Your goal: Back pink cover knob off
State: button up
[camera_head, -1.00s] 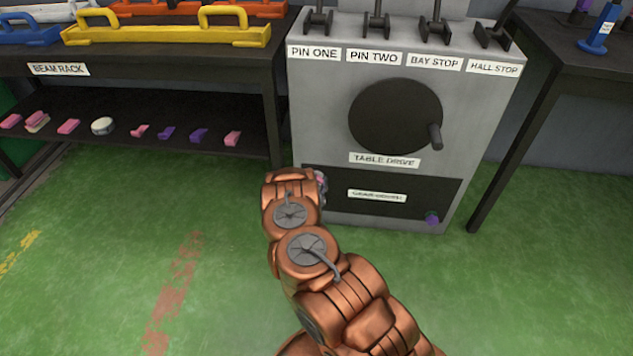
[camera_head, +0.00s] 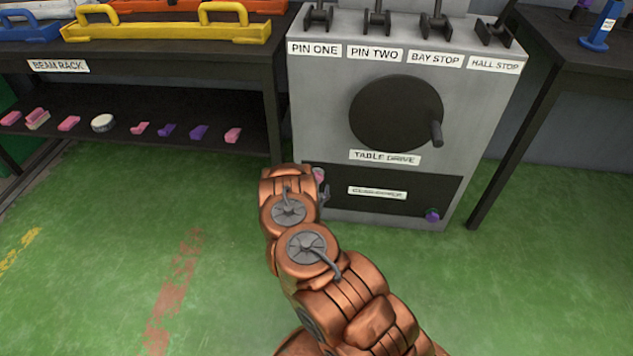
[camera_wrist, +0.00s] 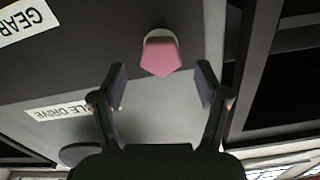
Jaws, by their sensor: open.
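The pink cover knob (camera_wrist: 160,55) shows in the wrist view as a five-sided head on a pale round base, on the dark cover panel (camera_wrist: 75,70). In the head view the pink knob (camera_head: 319,174) is partly hidden behind my arm, at the upper left of the dark cover (camera_head: 330,205). My gripper (camera_wrist: 160,85) is open, its two fingers apart on either side below the knob in the wrist view. Nothing is between the fingertips, and I cannot tell how far they are from the knob in depth. A purple knob (camera_head: 432,215) sits at the cover's lower right.
The grey cabinet carries a round table drive wheel with a crank handle (camera_head: 436,134) above the cover. A dark rack (camera_head: 150,80) stands left, with several pink and purple pieces on its lower shelf. A dark table (camera_head: 560,60) stands right. The green floor is clear.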

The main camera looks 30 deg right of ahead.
jog(key=v, duration=0.7)
jog(key=shift+s, duration=0.1)
jog(key=shift+a, duration=0.1)
